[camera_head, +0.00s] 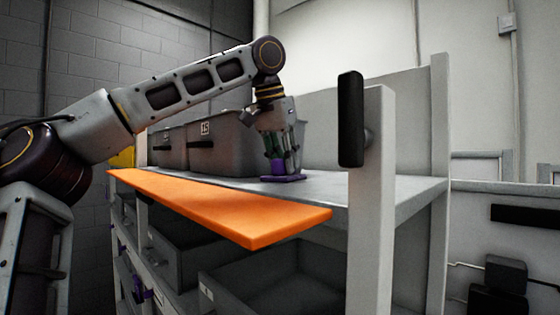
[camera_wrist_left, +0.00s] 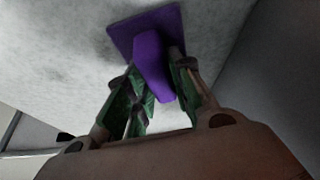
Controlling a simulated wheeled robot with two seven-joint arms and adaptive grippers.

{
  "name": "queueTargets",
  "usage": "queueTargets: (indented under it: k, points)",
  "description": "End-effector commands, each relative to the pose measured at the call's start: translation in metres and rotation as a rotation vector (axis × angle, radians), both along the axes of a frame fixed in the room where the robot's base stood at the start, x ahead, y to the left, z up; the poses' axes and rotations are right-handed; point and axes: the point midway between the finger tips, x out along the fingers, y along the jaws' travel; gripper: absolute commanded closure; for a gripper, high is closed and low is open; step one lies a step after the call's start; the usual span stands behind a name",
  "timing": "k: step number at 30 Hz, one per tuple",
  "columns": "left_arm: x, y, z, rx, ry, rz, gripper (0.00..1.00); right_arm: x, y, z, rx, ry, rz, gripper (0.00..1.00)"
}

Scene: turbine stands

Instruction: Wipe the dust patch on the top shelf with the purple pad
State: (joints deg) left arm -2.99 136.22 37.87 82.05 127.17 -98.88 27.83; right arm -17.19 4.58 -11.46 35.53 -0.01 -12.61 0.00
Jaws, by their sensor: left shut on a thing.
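The purple pad (camera_head: 282,179) lies flat against the grey top shelf (camera_head: 330,185), just right of the grey bins. My left gripper (camera_head: 277,165) points down from above and is shut on the pad's raised grip. In the left wrist view the pad (camera_wrist_left: 120,38) shows as a purple plate with a block-shaped handle between the green fingers of my left gripper (camera_wrist_left: 152,85). Dark, mottled dust (camera_wrist_left: 75,45) marks the pale shelf surface around the pad there. In the head view the dust is hard to make out. My right gripper is not in view.
Grey bins (camera_head: 220,150) stand on the shelf to the left of the pad. An orange board (camera_head: 215,205) runs along the shelf's front edge. A white post (camera_head: 372,220) with a black handle (camera_head: 350,120) rises at the right. Open shelf lies right of the pad.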

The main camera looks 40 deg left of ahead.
Motion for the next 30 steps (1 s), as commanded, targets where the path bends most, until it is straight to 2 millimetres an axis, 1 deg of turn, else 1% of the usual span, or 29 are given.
queueTargets:
  k: [3, 14, 30]
  points:
    - [0.003, 0.0, -0.002, 0.0, 0.002, 0.0, 1.0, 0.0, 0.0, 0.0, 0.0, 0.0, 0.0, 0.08]
    - [0.003, -0.001, -0.003, 0.0, 0.003, 0.0, 1.0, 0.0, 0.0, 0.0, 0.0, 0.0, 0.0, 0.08]
    - [0.001, -0.029, -0.002, 0.001, 0.007, -0.002, 1.0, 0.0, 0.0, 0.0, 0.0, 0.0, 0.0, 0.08]
